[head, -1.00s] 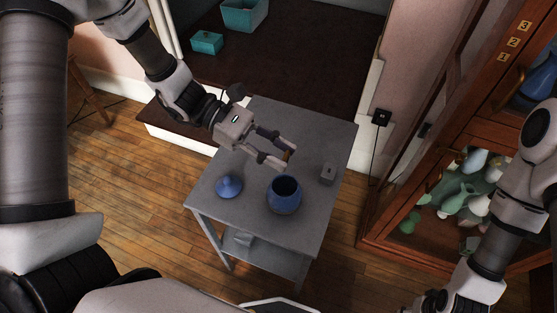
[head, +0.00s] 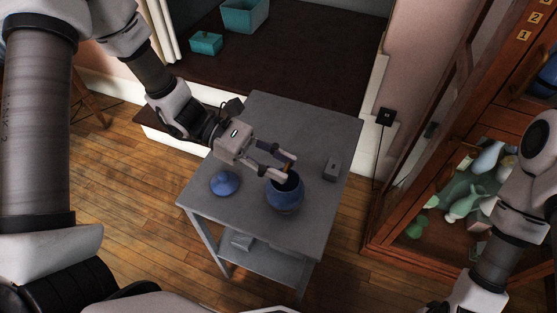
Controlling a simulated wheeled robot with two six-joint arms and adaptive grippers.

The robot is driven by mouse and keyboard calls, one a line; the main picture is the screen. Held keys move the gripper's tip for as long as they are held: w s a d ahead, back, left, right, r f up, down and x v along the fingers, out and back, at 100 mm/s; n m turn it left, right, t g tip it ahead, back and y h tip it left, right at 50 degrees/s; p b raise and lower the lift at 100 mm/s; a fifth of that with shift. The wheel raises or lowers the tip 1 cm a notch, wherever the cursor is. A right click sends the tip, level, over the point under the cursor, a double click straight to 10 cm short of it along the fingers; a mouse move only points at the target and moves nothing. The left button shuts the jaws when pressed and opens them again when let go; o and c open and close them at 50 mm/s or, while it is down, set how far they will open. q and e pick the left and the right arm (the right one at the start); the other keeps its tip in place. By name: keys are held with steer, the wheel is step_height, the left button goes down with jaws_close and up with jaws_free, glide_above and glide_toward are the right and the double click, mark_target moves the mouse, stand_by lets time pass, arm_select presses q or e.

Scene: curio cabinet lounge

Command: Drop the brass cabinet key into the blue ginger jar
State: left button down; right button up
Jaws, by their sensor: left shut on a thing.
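The blue ginger jar (head: 285,196) stands upright and open on the grey side table (head: 318,138). Its blue lid (head: 225,183) lies on the table to the left of it. My left gripper (head: 288,168) reaches in from the left and is shut on the brass cabinet key (head: 288,166), a small golden piece between the fingertips. The fingertips are at the jar's mouth in the picture, over its far rim; the exact height above it is hard to tell. Most of the key is hidden. My right arm shows at the right edge, but its gripper is out of view.
A small grey box (head: 332,168) sits on the table right of the jar. A wooden glass-fronted cabinet (head: 399,243) stands at the right. A teal box (head: 206,43) and teal bin (head: 245,12) rest on the dark bench behind. The table's back part is clear.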

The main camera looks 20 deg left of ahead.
arm_select(q)
steer(key=shift+f, duration=0.55)
steer(key=c, duration=0.7)
jaws_free()
steer(key=shift+c, duration=0.2)
steer(key=v, duration=1.2)
